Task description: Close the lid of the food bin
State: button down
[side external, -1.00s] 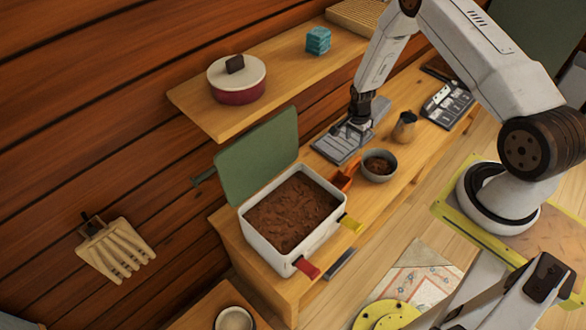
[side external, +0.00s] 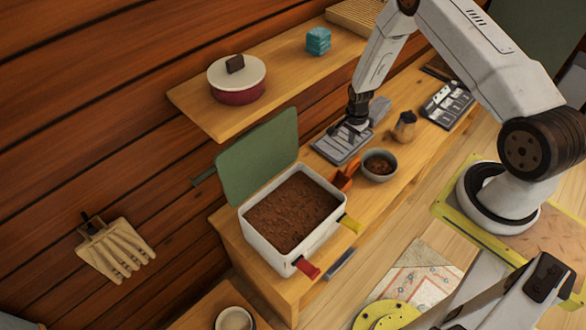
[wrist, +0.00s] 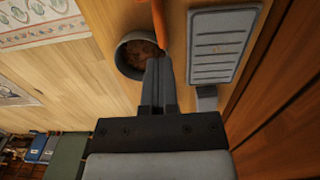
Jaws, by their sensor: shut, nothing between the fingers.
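The food bin (side external: 262,226) is a white box full of brown matter on the left end of the bench, with red and yellow clips on its front edge. Its green lid (side external: 258,155) stands open, tilted up at the back against the wall side. My gripper (side external: 350,131) is shut and empty, above the grey slotted tray to the right of the bin, apart from the lid. In the wrist view my gripper (wrist: 159,85) shows its fingers together. The bin and lid are not seen in the wrist view.
A shelf (side external: 205,117) above holds a red pot (side external: 238,90) and a teal block (side external: 318,41).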

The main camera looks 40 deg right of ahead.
jog(key=w+a+r+n+t, duration=0.15)
jog(key=a+r+n, duration=0.25)
jog(key=a+r, duration=0.5)
jog(key=a+r+n+t+h, duration=0.1)
jog(key=a+r+n+t, duration=0.25)
jog(key=a, duration=1.05)
jog(key=w+a+r+n+t, duration=0.15)
jog(key=a+r+n, duration=0.25)
jog(key=a+r, duration=0.5)
jog(key=s+a+r+n+t, duration=0.1)
jog(key=s+a+r+n, duration=0.2)
jog(key=a, duration=0.3)
jog(key=s+a+r+n+t+y, duration=0.1)
jog(key=s+a+r+n+t, duration=0.1)
jog(key=a, duration=0.4)
notch_tip(320, 180, up, 2)
jog(key=shift+s+a+n, duration=0.15)
jog(key=shift+s+n, duration=0.25)
jog(key=shift+n, duration=0.35)
jog(key=shift+w, duration=0.1)
jog(key=x, duration=2)
jog(key=shift+s+f, duration=0.1)
jog(key=shift+s, duration=0.3)
